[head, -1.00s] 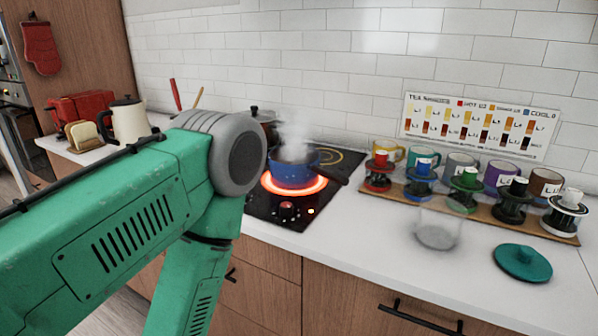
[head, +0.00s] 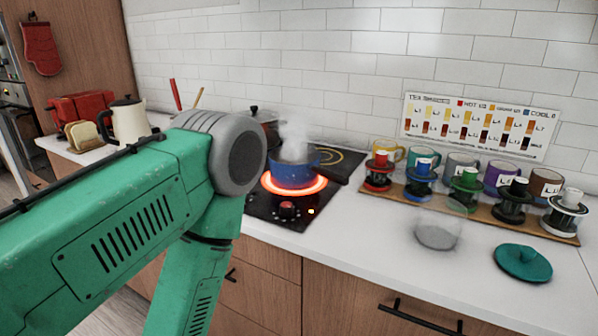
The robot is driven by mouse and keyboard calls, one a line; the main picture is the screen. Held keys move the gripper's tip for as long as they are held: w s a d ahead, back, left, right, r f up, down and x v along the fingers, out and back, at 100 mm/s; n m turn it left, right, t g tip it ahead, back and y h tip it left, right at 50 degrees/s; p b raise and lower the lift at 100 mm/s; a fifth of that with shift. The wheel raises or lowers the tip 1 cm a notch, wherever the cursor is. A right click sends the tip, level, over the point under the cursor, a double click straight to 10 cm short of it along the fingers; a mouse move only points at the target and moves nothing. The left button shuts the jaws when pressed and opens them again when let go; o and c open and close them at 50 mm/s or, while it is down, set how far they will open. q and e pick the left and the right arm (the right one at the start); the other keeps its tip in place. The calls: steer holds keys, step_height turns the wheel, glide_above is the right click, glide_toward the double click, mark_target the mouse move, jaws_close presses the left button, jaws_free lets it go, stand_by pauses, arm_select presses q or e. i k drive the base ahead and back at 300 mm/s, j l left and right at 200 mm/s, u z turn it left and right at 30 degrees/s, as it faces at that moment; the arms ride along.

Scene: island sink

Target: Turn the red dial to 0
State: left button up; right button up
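A small dial (head: 288,208) with a dark body and red on it sits at the front of the black cooktop (head: 262,208). Its number marks are too small to read. A small light glows on the cooktop to the right of the dial. The burner ring (head: 318,188) behind the dial glows orange-red. A blue pot (head: 294,172) stands on that ring and steams. My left arm fills the left side of the view and bends downward, and its gripper is out of the picture. My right gripper is not in view either.
A glass bowl (head: 438,232) and a teal lid (head: 523,262) lie on the counter (head: 375,240). A wooden board (head: 408,200) at the right holds several mugs and coloured drippers. A white kettle (head: 128,124) and a red toaster (head: 82,106) stand at the left.

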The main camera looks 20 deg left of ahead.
mark_target(286, 209)
steer(key=u, duration=1.05)
